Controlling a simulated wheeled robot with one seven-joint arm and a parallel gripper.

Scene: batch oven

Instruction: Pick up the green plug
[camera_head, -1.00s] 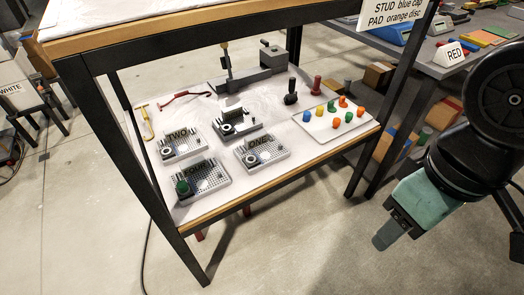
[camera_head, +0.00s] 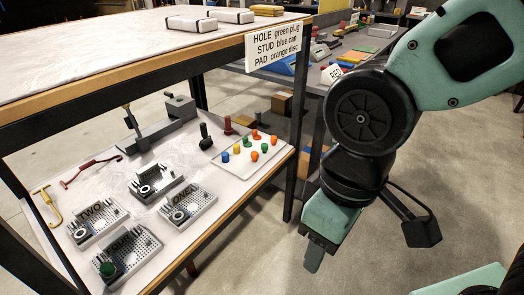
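Small green plugs (camera_head: 247,142) lie on the white tray (camera_head: 228,177) on the lower shelf, among blue, yellow and orange pieces. Another green plug (camera_head: 264,148) is on the tray's right part. A darker green round piece (camera_head: 107,270) sits on the block marked FOUR (camera_head: 135,243). My gripper (camera_head: 314,258) hangs at the right, outside the rack and apart from the tray, pointing down. Its fingers overlap from this side, so I cannot tell whether it is open. Nothing shows held in it.
Blocks marked TWO (camera_head: 104,228) and ONE (camera_head: 193,222) and an unmarked block (camera_head: 155,177) stand left of the tray. A black rack post (camera_head: 297,130) rises right of the tray. The upper shelf (camera_head: 120,55) overhangs. A sign (camera_head: 277,46) reads HOLE green plug.

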